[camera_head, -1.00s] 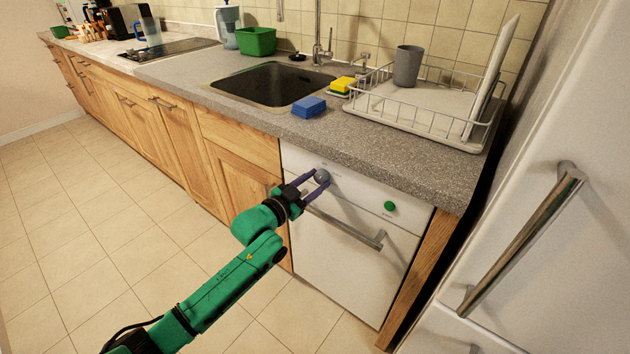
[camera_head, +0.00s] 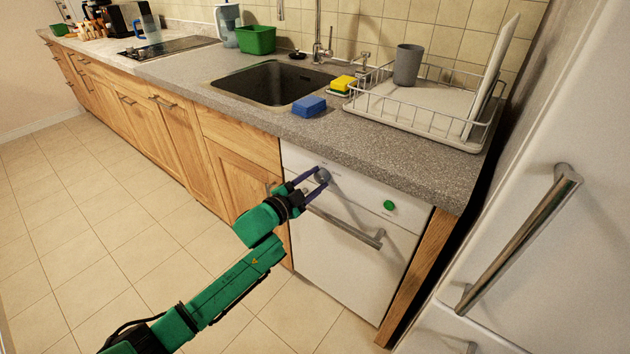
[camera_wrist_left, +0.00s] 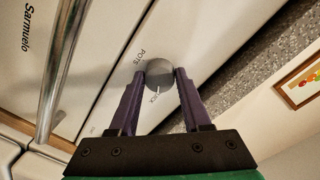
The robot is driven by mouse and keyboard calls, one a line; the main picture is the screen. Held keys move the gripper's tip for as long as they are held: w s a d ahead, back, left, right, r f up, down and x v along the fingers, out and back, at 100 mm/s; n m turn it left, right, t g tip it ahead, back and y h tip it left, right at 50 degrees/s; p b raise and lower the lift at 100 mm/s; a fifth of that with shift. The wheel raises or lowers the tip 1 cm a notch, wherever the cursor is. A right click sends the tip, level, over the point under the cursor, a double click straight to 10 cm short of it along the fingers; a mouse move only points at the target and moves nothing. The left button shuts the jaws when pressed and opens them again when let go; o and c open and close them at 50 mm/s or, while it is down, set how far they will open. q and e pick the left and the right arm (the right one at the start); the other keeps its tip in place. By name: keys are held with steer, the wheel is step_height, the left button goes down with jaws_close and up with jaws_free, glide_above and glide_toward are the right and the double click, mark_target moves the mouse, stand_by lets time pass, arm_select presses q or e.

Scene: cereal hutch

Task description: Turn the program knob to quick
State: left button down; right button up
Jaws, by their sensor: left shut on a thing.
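The grey round program knob (camera_head: 322,175) is on the top panel of the white dishwasher (camera_head: 345,262). My left gripper (camera_head: 317,177) reaches it from the left, its purple fingers shut on the knob's two sides. In the left wrist view the knob (camera_wrist_left: 160,73) sits between the fingertips (camera_wrist_left: 161,76). The word "POTS" shows beside the knob, and a partly hidden label ending in "ICK" shows at the knob's edge near the fingers. I cannot tell for sure where the knob's pointer stands. My right gripper is not in view.
A green button (camera_head: 389,205) is right of the knob. The dishwasher's bar handle (camera_head: 345,228) runs just below. The counter above holds a blue sponge (camera_head: 309,106), a yellow sponge (camera_head: 343,84) and a dish rack (camera_head: 425,108). A fridge handle (camera_head: 520,240) stands out at right.

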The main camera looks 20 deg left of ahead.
arm_select(q)
steer(key=shift+c, duration=1.8)
jaws_free()
steer(key=v, duration=1.4)
steer(key=shift+s, duration=0.25)
steer(key=shift+a, duration=0.1)
